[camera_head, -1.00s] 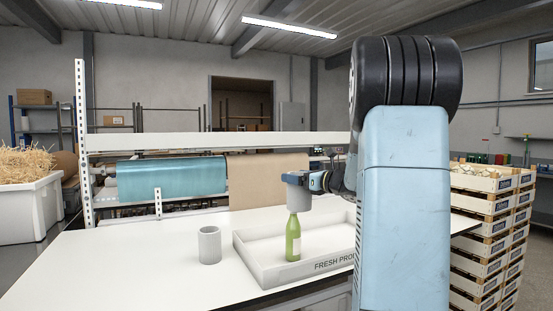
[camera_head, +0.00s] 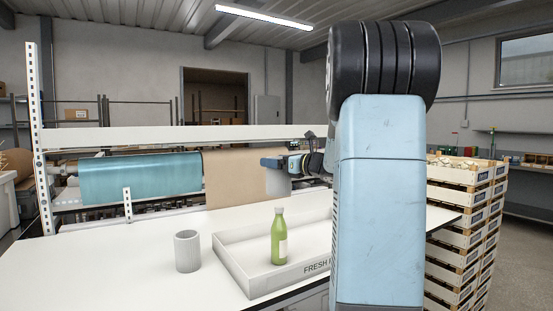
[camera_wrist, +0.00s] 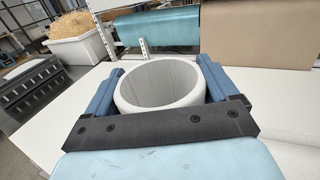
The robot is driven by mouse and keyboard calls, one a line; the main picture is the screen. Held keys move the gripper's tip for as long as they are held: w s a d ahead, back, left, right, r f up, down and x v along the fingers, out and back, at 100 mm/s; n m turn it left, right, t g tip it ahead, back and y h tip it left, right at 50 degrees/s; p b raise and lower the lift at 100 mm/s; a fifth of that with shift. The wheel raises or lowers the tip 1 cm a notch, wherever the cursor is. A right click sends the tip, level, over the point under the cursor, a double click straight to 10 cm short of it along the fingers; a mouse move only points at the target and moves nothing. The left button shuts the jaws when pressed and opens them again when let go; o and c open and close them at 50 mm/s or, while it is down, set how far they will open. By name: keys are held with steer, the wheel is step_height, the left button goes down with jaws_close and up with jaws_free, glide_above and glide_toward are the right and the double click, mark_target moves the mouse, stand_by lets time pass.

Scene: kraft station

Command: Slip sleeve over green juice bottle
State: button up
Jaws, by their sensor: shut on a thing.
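A green juice bottle (camera_head: 278,240) with a pale cap and label stands upright in the white tray (camera_head: 238,267). My gripper (camera_head: 280,163) is shut on a light grey, hollow sleeve (camera_head: 279,186). In the head view the sleeve hangs upright above and seemingly beyond the bottle, whose cap and neck show clear of it. In the wrist view the sleeve (camera_wrist: 160,103) sits between my gripper's blue fingers (camera_wrist: 158,88); its open top faces the camera and the bottle does not show inside. A second grey ribbed sleeve (camera_head: 188,252) stands on the white table left of the tray.
The white table (camera_head: 110,262) is clear left of the standing sleeve. A teal roll (camera_head: 135,180) and a brown paper roll (camera_head: 235,180) lie behind the table under a white crossbar (camera_head: 180,138). Stacked crates (camera_head: 465,220) stand at the right.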

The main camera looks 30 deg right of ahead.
steer(key=shift+f, duration=10.85)
steer(key=o, duration=0.4)
steer(key=shift+o, duration=0.2)
steer(key=shift+s, duration=0.15)
glide_toward(277, 224)
steer(key=d, duration=0.1)
steer(key=s+d+f, duration=0.1)
steer(key=d, duration=0.1)
steer(key=shift+s+f, duration=0.1)
steer(key=shift+s, duration=0.05)
steer(key=shift+a, duration=0.1)
